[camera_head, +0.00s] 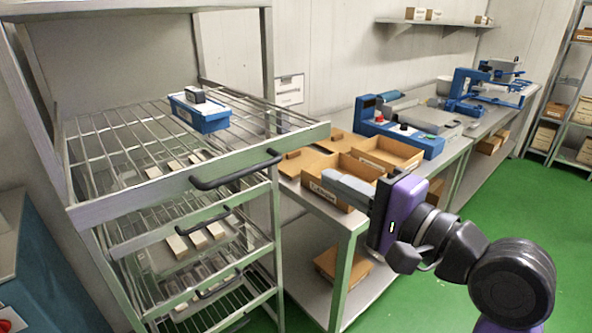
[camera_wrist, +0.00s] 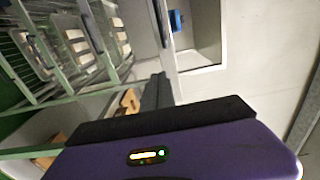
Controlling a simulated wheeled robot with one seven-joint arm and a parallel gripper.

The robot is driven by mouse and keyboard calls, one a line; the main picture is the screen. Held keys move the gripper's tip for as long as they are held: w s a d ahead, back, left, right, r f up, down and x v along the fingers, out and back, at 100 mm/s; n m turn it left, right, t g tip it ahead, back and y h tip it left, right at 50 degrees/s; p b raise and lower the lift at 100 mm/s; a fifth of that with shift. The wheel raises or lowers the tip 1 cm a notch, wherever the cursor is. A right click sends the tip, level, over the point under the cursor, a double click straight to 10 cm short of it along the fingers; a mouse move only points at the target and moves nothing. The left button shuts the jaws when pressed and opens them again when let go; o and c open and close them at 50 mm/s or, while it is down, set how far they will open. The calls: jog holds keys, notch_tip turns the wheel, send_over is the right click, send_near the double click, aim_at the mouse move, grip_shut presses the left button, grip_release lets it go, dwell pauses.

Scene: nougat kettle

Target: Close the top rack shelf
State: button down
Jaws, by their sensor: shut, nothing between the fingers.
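The metal rack (camera_head: 272,200) stands on the left, with several wire shelves one above another. Its top shelf (camera_head: 200,184) is pulled out toward the front, past the shelves below it. A dark handle (camera_head: 236,171) is on its front bar. A blue box (camera_head: 200,112) with a small dark-and-white item on top sits on this shelf. My gripper (camera_head: 332,178) is shut and empty, right of the handle and apart from it, pointing left toward the rack. In the wrist view my gripper (camera_wrist: 157,88) shows dark fingers, with rack parts at the upper left.
A workbench (camera_head: 345,222) stands right of the rack behind my gripper, holding cardboard trays (camera_head: 390,152) and blue machines (camera_head: 420,135). Lower rack shelves hold pale blocks (camera_head: 198,238). Another shelving unit (camera_head: 560,90) stands at the far right. The green floor (camera_head: 420,290) is open on the right.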

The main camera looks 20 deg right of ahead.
aim_at(285, 153)
jog(key=p+x, duration=0.1)
jog(key=x, duration=0.8)
jog(key=shift+w+a, duration=0.1)
jog(key=shift+w, duration=0.25)
